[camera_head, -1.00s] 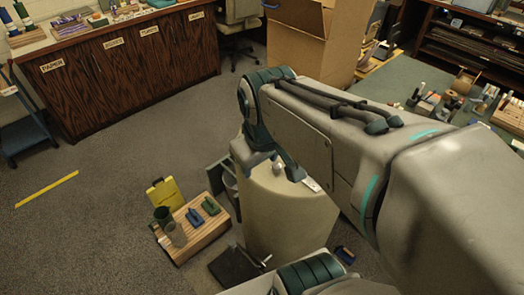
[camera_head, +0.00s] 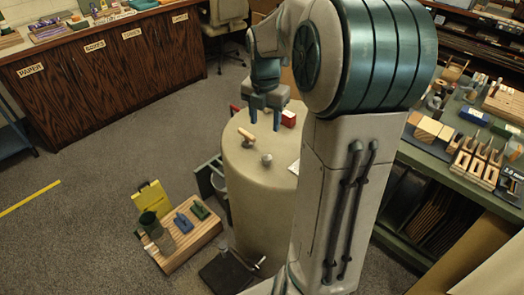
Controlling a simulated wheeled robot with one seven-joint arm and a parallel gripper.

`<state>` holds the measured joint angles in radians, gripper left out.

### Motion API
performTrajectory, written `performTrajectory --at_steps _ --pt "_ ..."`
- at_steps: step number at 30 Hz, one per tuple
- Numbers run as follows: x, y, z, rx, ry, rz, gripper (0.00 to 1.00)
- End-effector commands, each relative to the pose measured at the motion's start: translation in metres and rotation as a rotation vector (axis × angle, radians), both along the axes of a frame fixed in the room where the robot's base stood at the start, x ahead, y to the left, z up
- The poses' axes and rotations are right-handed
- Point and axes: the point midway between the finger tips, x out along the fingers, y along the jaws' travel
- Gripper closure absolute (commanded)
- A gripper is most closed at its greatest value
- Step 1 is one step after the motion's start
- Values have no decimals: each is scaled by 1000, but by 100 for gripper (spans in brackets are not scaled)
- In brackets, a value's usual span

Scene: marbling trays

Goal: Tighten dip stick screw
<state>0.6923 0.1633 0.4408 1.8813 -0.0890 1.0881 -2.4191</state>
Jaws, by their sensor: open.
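A beige drum (camera_head: 256,205) stands on the floor, with a small wooden-handled piece (camera_head: 246,136) and a small grey knob (camera_head: 267,160) on its top. I cannot tell which of these, if either, is the dip stick screw. My gripper (camera_head: 265,124) points down over the far part of the drum top, beyond the wooden handle and the knob. Its two blue fingers are apart, with nothing seen between them. Whether the fingertips touch the top is unclear. My arm hides the drum's right side.
A red item (camera_head: 288,118) is close right of my gripper. A wooden crate (camera_head: 190,242) with cups and blue and green tools stands left of the drum. A green table (camera_head: 440,155) with wooden blocks and tools is at right.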

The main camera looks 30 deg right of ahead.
Motion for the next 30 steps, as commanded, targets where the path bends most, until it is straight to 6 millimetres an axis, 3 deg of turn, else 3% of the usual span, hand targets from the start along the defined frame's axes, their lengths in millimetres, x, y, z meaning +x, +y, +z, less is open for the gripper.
performTrajectory --at_steps 4,11,24,30 --pt "9 -14 -12 20 8 134 50" --pt "11 -18 -26 29 12 192 50" --pt "12 -15 -115 30 14 191 50" --pt "12 -15 -142 28 12 190 50"
